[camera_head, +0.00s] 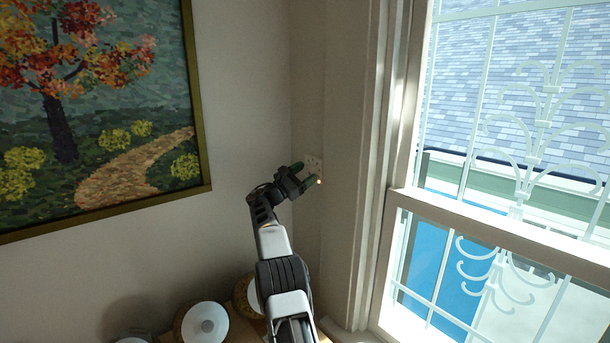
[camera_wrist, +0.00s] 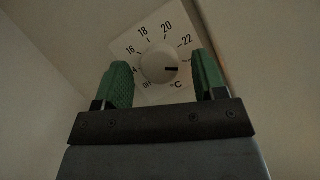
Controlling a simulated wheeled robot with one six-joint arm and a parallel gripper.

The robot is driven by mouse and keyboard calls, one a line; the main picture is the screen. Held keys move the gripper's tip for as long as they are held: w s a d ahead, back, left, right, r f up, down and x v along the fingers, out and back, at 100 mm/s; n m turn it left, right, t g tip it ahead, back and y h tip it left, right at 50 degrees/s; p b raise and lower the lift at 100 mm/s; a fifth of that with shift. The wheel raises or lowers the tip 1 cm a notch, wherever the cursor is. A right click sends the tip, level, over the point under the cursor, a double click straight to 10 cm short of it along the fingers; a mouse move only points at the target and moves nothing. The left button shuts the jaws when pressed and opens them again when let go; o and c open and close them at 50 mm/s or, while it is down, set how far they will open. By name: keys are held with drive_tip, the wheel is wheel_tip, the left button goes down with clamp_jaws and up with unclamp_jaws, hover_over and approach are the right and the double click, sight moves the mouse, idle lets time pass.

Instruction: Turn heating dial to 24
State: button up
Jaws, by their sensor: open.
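The heating dial is a white square plate (camera_wrist: 178,24) with a round pale knob (camera_wrist: 157,62) in the wrist view. The readable marks run 16, 18, 20, 22, with OFF and °C below. The knob's dark pointer line points right, towards a mark below 22 that my right finger partly hides. My gripper (camera_wrist: 163,61) is open, with one green finger on each side of the knob. I cannot tell whether the fingers touch it. In the head view my gripper (camera_head: 307,174) is by the wall corner, in front of the small pale dial plate (camera_head: 314,161).
A framed tree painting (camera_head: 100,110) hangs on the left wall. A window (camera_head: 500,170) with a white frame and bars is on the right. Several round objects, one with a white top (camera_head: 205,325), stand below on a wooden surface, left of my arm.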

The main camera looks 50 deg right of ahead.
drive_tip(key=shift+a, duration=0.1)
drive_tip(key=shift+w+a+f+b, duration=0.1)
drive_tip(key=shift+a+f+b, duration=0.1)
drive_tip(key=shift+a+b, duration=0.15)
drive_tip(key=b+v, duration=0.5)
drive_tip(key=v, duration=0.8)
drive_tip(key=shift+d, duration=0.1)
